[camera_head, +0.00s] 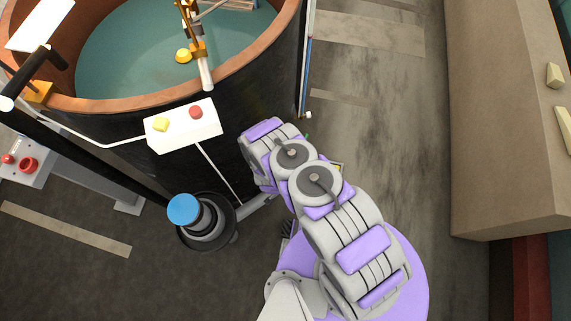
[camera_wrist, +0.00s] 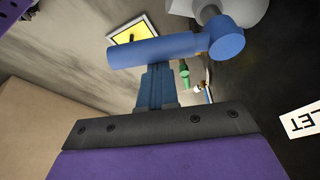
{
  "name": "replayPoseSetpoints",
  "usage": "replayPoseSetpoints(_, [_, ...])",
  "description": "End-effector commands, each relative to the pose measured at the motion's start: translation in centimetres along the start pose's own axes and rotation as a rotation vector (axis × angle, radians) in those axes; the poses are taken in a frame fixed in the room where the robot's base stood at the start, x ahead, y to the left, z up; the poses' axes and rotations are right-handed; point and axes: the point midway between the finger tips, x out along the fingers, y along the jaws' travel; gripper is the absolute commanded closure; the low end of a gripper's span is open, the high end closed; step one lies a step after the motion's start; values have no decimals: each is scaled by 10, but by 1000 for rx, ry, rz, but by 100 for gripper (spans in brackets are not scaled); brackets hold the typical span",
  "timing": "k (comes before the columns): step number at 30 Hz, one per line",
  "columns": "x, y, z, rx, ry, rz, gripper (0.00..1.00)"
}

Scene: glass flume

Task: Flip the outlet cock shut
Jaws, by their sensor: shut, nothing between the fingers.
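The outlet cock shows in the wrist view as a blue lever (camera_wrist: 160,50) lying roughly level across the picture. Its round blue hub (camera_wrist: 227,40) is at the right end, below a pale grey fitting (camera_wrist: 232,10). My gripper (camera_wrist: 157,72) is shut and empty, with its blue-grey fingers pointing at the middle of the lever. The fingertips meet the lever's lower edge in the picture; I cannot tell whether they touch it. A white label (camera_wrist: 303,122) ending in "LET" is at the right. In the head view my arm hides the cock and gripper.
A dark tank (camera_head: 220,105) with a copper-coloured rim stands at upper left. A white panel (camera_head: 183,125) with two buttons is on its side. A blue-capped post (camera_head: 184,209) stands lower left. A beige block (camera_head: 505,120) is at right, with clear floor between.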

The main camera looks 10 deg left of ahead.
Motion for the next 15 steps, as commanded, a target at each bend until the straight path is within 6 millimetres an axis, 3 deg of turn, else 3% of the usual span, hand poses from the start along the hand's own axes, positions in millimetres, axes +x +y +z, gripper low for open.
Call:
replayPoseSetpoints(5, [-3,1,10,141,1,50,100])
replayPoseSetpoints(15, [-8,2,22,145,1,51,100])
